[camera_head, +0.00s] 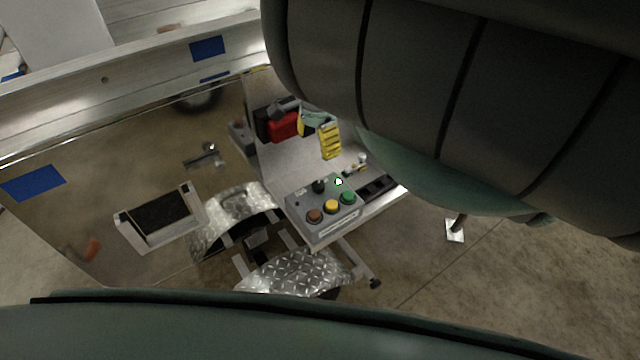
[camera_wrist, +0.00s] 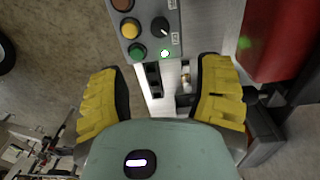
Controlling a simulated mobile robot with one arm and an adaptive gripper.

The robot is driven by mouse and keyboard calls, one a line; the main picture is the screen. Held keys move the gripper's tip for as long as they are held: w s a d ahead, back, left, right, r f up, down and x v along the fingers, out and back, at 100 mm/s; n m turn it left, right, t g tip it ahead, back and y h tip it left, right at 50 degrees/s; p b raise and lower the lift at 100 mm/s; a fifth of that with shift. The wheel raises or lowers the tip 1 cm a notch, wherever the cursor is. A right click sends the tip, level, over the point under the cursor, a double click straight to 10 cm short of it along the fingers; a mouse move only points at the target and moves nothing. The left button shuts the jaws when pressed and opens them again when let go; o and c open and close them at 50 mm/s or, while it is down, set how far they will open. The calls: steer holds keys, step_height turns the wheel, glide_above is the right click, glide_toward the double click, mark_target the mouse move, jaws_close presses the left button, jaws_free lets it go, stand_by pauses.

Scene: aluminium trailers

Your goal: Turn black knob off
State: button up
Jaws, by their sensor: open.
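The black knob (camera_head: 319,186) is on top of a grey control box (camera_head: 322,228), beside brown, yellow and green buttons. In the wrist view the black knob (camera_wrist: 160,26) shows near the top, with a white pointer line on it and small labels beside it. My gripper (camera_wrist: 160,90) is open, its two yellow fingers wide apart with nothing between them. The box lies beyond the fingertips, and the knob is apart from both fingers. In the head view my gripper (camera_head: 318,132) is to the upper right of the box, partly hidden by my arm.
A red object (camera_head: 285,126) stands behind the box on the trailer's grey deck; it is close to the right finger in the wrist view (camera_wrist: 278,40). Diamond-plate fenders (camera_head: 295,270) lie below and left of the box. Open floor (camera_head: 500,270) is to the right.

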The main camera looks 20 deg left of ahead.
mark_target(318, 184)
step_height(318, 184, down, 13)
steer(key=b, duration=0.3)
steer(key=shift+s+a+r, duration=0.1)
steer(key=shift+s+r, duration=0.05)
steer(key=shift+f, duration=0.6)
jaws_close()
